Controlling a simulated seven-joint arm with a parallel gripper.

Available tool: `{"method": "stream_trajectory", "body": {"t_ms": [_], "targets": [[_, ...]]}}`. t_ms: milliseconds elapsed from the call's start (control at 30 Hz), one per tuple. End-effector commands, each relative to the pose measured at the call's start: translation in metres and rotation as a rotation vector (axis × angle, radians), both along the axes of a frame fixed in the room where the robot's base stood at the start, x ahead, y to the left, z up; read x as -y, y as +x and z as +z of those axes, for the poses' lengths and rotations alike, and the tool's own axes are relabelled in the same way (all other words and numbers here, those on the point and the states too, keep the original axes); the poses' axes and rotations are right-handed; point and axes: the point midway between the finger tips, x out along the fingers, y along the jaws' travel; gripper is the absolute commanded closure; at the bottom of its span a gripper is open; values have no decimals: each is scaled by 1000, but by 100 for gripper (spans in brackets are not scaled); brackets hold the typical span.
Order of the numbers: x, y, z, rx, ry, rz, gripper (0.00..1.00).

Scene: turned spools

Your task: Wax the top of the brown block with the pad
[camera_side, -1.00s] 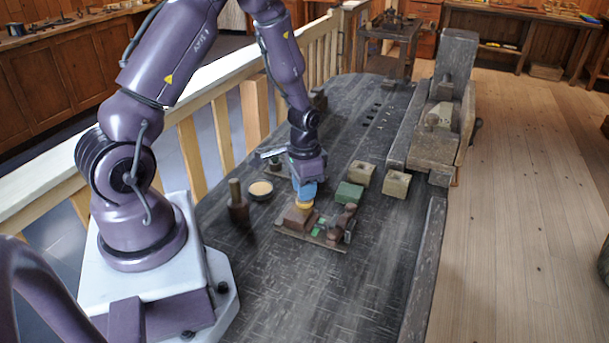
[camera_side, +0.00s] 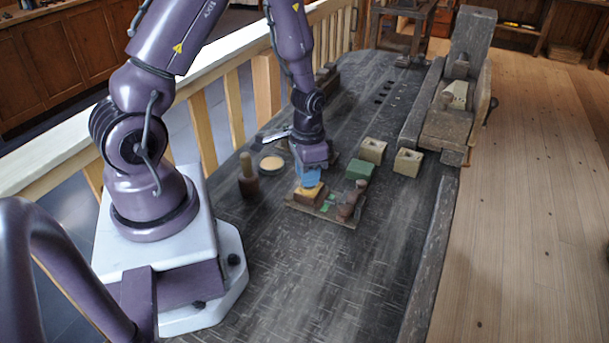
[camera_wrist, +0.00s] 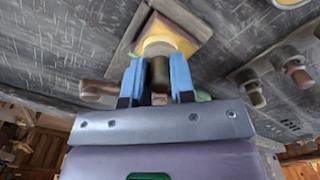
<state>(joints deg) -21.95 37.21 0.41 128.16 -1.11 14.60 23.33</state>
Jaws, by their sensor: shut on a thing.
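My gripper (camera_side: 309,178) has blue fingers and points down over a low board (camera_side: 335,218) on the dark bench. It is shut on the dark handle (camera_wrist: 158,74) of a yellow pad (camera_side: 309,189), and the handle shows between its fingers in the wrist view (camera_wrist: 156,72). The pad is at the top of the brown block (camera_side: 304,199), at the board's left end, and appears to touch it. The pad and fingers hide much of the block's top. In the wrist view the pad's yellow face (camera_wrist: 170,34) shows beyond the handle.
Small green pieces (camera_side: 326,206) and brown turned parts (camera_side: 346,208) sit on the board, right of the block. A green block (camera_side: 358,170) and two pale blocks (camera_side: 373,150) stand behind. A round dish (camera_side: 271,163) and brown bottle-shaped piece (camera_side: 248,184) stand left. The front bench is clear.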

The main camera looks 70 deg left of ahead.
Motion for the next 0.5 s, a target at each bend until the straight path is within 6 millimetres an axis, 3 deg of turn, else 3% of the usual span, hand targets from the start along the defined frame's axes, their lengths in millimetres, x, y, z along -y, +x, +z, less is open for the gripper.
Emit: {"method": "stream_trajectory", "body": {"t_ms": [467,500], "targets": [[-32,31,0,0,0,1,96],[-26,26,0,-2,-1,-1,96]]}}
